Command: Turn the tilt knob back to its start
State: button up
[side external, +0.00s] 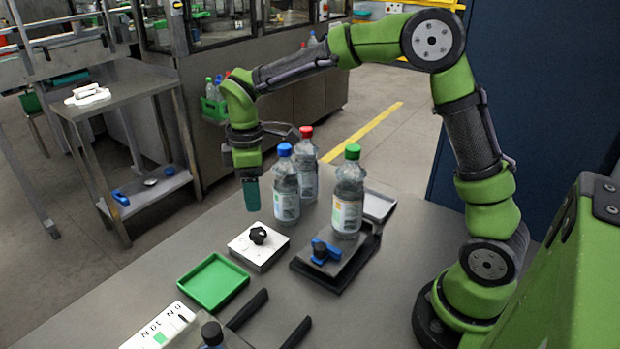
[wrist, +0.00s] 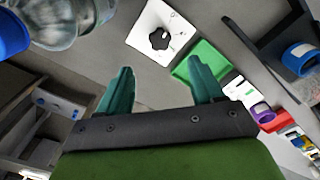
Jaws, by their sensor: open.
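A black lobed knob (side external: 258,234) sits on top of a white square box (side external: 247,252) on the table. In the wrist view the knob (wrist: 160,39) shows on its white plate (wrist: 147,22), beyond my fingertips. I cannot tell from its shape how far it is turned. My gripper (side external: 251,207) points down with teal fingers, above the table on the far side of the box, clear of the knob. In the wrist view its two fingers (wrist: 160,72) are apart with nothing between them.
Bottles with blue (side external: 286,195), red (side external: 306,168) and green (side external: 348,200) caps stand right of my gripper.

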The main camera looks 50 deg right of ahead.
notch_tip(320, 180, up, 7)
jog(key=shift+f, duration=0.15)
dwell(0.4)
